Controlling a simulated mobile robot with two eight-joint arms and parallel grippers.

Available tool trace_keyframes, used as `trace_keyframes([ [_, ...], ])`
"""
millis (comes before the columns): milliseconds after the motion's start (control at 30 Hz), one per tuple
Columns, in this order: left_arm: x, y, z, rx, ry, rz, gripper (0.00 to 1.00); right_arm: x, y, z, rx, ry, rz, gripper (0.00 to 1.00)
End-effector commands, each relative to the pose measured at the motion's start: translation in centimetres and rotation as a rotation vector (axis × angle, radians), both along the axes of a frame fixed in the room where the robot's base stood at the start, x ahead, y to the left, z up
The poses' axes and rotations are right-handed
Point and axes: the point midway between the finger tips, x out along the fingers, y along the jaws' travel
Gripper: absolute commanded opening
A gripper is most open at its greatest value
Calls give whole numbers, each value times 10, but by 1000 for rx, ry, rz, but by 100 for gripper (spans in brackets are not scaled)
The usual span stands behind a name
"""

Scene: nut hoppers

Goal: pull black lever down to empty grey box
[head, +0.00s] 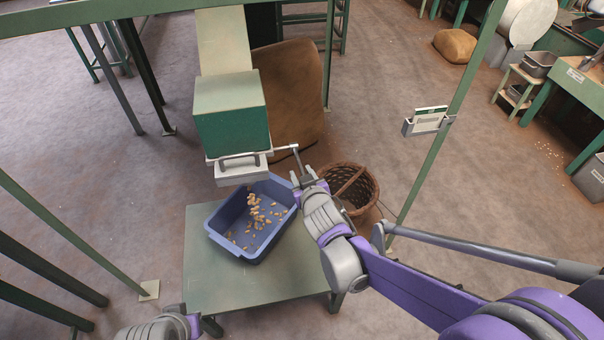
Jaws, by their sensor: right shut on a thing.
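The hopper (231,125) is a green box with a pale chute above it and a light grey outlet (242,170) below. The lever (297,158) sticks out to the right of the outlet on a thin rod, and its lower part is at my gripper. My right gripper (303,178) is shut on the lever. A blue-grey tray (219,236) with several nuts (258,212) in it sits under the outlet. My left gripper is not in view; only part of the left arm shows at the bottom edge. No grey box other than the outlet is clear here.
The tray stands on a green table (205,286). A wicker basket (362,195) and a brown sack (288,90) stand on the floor behind and to the right. Green posts (443,130) rise at the sides. The floor at the right is mostly free.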

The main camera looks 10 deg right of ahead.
Motion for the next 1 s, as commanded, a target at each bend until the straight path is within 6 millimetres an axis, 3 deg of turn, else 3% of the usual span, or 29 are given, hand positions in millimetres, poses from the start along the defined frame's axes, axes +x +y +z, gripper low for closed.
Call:
trace_keyframes([
  [800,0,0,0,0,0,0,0,3,1,2,1,-5,2,0],
  [833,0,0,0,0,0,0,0,3,1,2,1,-5,2,43],
  [1000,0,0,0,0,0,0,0,2,0,1,1,-4,2,70],
])
